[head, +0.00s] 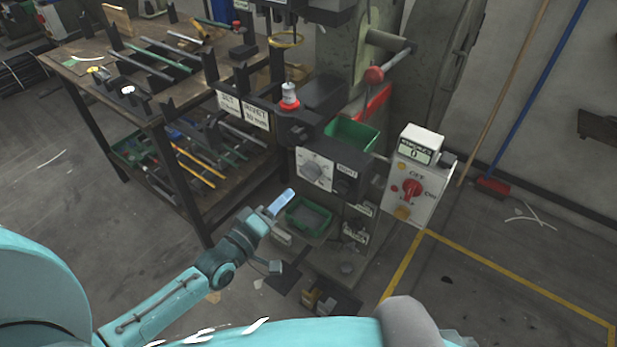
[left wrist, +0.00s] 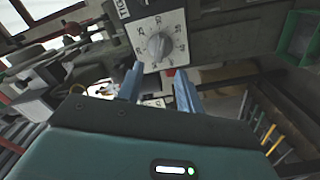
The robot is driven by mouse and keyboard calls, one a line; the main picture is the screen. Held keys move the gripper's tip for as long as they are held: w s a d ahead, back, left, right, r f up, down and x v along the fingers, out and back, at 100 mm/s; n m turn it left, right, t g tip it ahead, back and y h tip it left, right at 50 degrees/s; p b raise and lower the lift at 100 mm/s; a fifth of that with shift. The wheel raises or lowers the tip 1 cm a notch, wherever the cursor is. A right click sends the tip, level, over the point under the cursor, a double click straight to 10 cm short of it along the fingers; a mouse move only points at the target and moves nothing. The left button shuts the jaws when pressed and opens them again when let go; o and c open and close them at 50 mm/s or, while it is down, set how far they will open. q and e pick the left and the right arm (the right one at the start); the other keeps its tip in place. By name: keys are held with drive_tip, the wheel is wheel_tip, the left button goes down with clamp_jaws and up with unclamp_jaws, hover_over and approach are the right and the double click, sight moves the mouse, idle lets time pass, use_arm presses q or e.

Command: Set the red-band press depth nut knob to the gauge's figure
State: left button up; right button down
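The press stands at centre right in the head view. A white dial plate with a grey round knob (head: 311,171) is on its front. In the left wrist view the knob (left wrist: 158,46) sits amid a ring of numbers, beyond my fingertips; its exact setting is too small to read surely. A red ring (head: 289,104) surrounds a white-topped piece above. Two white signs (head: 243,109) hang beside it, one reading "SET", the other "RIVET"; their figures are blurred. My left gripper (head: 283,217) is open and empty, below and left of the knob, apart from it. My right gripper is not seen.
A workbench (head: 85,62) with rods and racks stands at left. A white control box (head: 413,178) with a red switch and a display showing 0 is right of the dial. Green bins (head: 352,134) and a red-knobbed lever (head: 374,75) are nearby. Yellow floor lines lie at right.

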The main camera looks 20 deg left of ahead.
sight(306, 177)
use_arm(q)
drive_tip(key=x, duration=0.9)
drive_tip(key=shift+b, duration=0.3)
drive_tip(key=shift+c, duration=0.5)
clamp_jaws()
